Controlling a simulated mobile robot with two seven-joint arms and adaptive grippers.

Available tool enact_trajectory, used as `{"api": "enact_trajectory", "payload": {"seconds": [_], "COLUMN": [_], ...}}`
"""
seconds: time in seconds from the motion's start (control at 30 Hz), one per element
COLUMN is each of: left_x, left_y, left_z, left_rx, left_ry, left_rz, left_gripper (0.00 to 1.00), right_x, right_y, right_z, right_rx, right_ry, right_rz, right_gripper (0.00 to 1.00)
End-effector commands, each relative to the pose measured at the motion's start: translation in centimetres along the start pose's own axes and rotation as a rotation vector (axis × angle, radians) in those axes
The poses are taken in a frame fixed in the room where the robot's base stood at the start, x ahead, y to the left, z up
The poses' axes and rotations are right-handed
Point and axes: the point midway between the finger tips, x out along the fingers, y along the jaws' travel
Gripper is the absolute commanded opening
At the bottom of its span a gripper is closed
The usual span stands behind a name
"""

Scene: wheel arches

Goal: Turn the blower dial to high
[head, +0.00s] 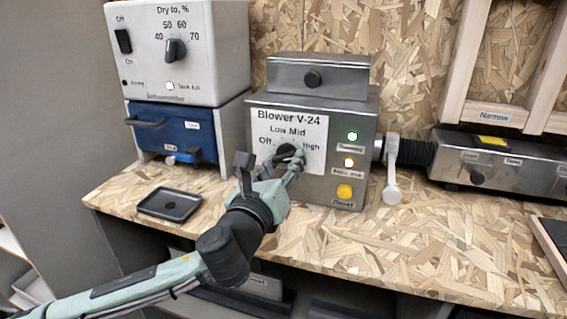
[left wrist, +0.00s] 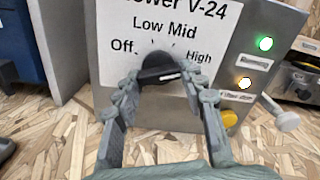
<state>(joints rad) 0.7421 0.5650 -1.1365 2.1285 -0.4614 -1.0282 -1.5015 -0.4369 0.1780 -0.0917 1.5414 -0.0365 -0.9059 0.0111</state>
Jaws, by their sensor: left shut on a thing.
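The Blower V-24 box (head: 312,180) is a grey metal unit with a white label plate reading Off, Low, Mid and High. Its black blower dial (head: 286,152) sits low on the plate, partly hidden by my fingers in the head view. In the left wrist view the dial (left wrist: 160,72) shows a white pointer mark on its right side, pointing right, toward the High side. My left gripper (head: 290,158) is at the dial, shut on it, with one finger on each side; the fingers also show in the left wrist view (left wrist: 168,92). My right gripper is not in view.
A green lamp (head: 352,136), a lit amber lamp (head: 348,162) and a yellow button (head: 344,191) are right of the plate. A lever handle (head: 391,170) stands at the box's right side. A black tray (head: 170,204) lies left on the bench.

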Motion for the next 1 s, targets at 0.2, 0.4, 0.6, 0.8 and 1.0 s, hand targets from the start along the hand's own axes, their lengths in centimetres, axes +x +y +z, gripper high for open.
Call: {"api": "enact_trajectory", "payload": {"seconds": [0.2, 0.4, 0.6, 0.8, 1.0], "left_x": [0.0, 0.0, -1.0, -4.9, -9.1], "left_y": [0.0, 0.0, 0.0, 0.0, 0.0], "left_z": [0.0, 0.0, -0.1, -0.1, -0.1], "left_rx": [0.002, 0.001, 0.001, 0.000, -0.001], "left_ry": [-0.001, 0.000, 0.001, 0.003, 0.003], "left_rz": [0.000, 0.000, 0.000, -0.001, 0.000], "left_gripper": [0.62, 0.62, 0.62, 0.62, 0.62], "right_x": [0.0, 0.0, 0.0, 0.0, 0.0], "right_y": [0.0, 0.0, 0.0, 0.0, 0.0], "right_z": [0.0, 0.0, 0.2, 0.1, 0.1], "right_rx": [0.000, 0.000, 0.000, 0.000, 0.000], "right_ry": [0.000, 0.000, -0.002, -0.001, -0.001], "right_rz": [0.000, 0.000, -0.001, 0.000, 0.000], "right_gripper": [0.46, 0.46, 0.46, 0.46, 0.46]}}
